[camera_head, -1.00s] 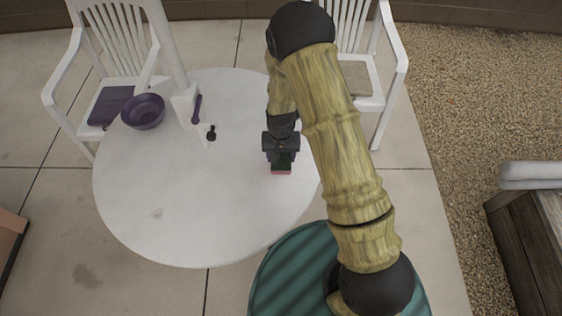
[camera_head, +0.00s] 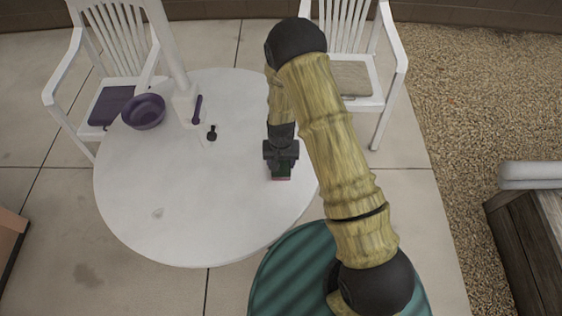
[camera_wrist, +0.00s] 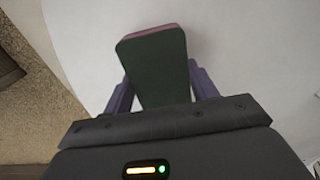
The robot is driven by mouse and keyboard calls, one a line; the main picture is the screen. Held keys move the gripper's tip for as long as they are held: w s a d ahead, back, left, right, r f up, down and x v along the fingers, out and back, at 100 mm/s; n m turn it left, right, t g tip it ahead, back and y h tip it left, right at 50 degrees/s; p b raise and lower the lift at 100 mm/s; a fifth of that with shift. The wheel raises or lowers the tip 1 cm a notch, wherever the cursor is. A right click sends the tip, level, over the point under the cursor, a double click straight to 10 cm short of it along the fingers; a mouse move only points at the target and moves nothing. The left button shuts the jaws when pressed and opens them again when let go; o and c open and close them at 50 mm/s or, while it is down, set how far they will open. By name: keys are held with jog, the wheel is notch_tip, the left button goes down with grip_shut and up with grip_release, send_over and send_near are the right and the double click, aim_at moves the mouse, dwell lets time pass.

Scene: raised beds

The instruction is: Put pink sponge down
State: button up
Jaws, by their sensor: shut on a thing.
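The sponge (camera_wrist: 157,65) is between the two fingers of my gripper (camera_wrist: 158,85) in the wrist view, with a dark green face toward the camera and a pink edge at its far end. In the head view my gripper (camera_head: 281,172) is shut on it at the right part of the round white table (camera_head: 190,215). Only a small green and pink bit of the sponge (camera_head: 281,178) shows below the gripper there. It is low over the tabletop; I cannot tell whether it touches.
A purple bowl (camera_head: 143,111), a purple utensil (camera_head: 197,109) and a small black item (camera_head: 212,133) are on the table's far left part, near a white post (camera_head: 168,50). White chairs (camera_head: 120,45) stand behind. The table's front and middle are clear.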

aim_at(281, 163)
jog(key=o, duration=1)
jog(key=shift+f, duration=0.15)
jog(key=shift+o, duration=0.2)
jog(key=shift+d, duration=0.1)
notch_tip(281, 163, up, 12)
jog(key=b, duration=0.1)
jog(key=shift+r, duration=0.2)
